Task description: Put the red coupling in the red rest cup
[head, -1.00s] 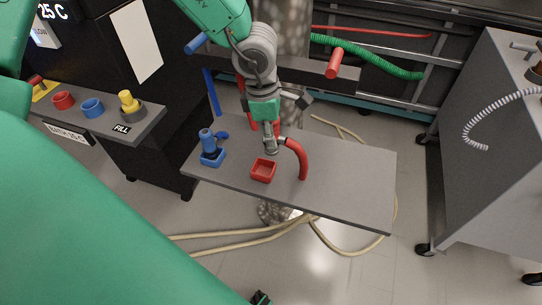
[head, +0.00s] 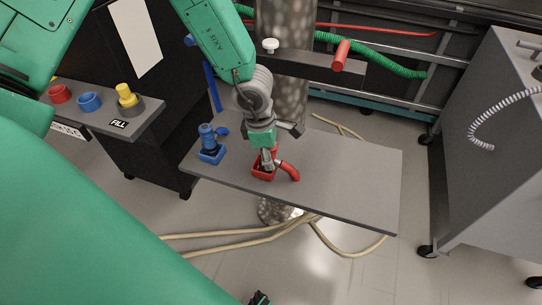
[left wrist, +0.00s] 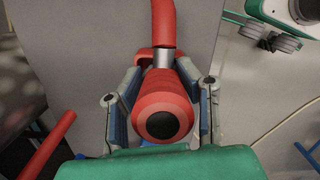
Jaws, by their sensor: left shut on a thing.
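The red coupling (left wrist: 165,95) fills the middle of the left wrist view, its round end with a dark centre facing the camera. My left gripper (head: 267,164) is shut on it, with one finger on each side. In the head view, the gripper points down at the square red rest cup (head: 261,177), and the coupling's lower end is at or inside the cup's opening. The fingers hide much of the cup, so I cannot tell whether the coupling is seated. A red hose (head: 289,173) bends from the coupling to the right over the shelf.
A blue coupling (head: 207,136) stands in a blue cup (head: 210,156) left of the red cup on the grey shelf (head: 345,180). A dark bar with a red peg (head: 341,54) runs behind the arm. The shelf's right part is clear.

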